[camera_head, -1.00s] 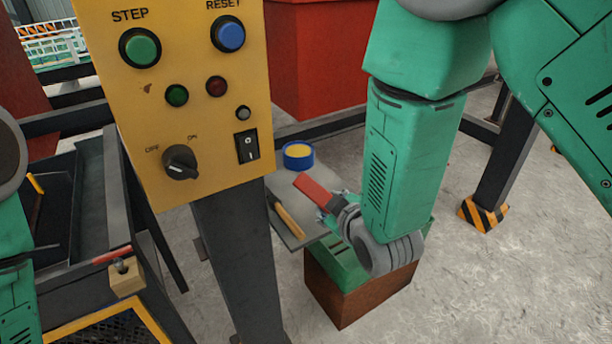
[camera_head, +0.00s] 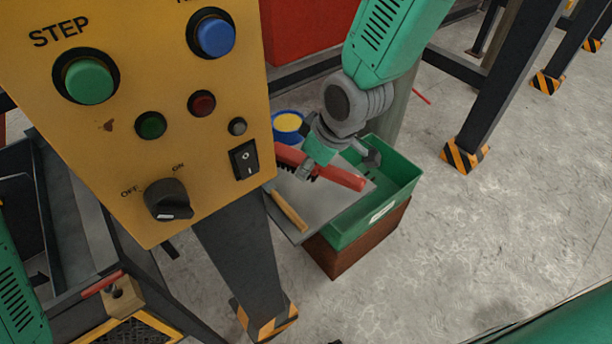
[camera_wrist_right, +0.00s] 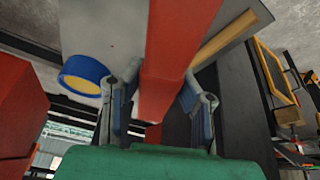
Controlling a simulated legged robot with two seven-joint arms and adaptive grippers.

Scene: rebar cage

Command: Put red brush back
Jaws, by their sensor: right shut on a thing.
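The red brush (camera_head: 345,178) has a long red handle with dark bristles below. It lies across my right gripper (camera_head: 322,158), which is shut on it, above the grey plate (camera_head: 318,206) and beside the open green bin (camera_head: 398,178). The right wrist view shows the brush (camera_wrist_right: 176,50) between the two fingers of the gripper (camera_wrist_right: 160,100). I cannot tell whether the brush touches the plate. My left gripper is out of view; only part of my left arm shows at the left edge.
A blue-rimmed yellow round item (camera_head: 288,124) and a wooden-handled tool (camera_head: 288,208) lie on the plate. The green bin stands on a brown block (camera_head: 350,255). A yellow control panel (camera_head: 140,90) on a dark post stands close at left.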

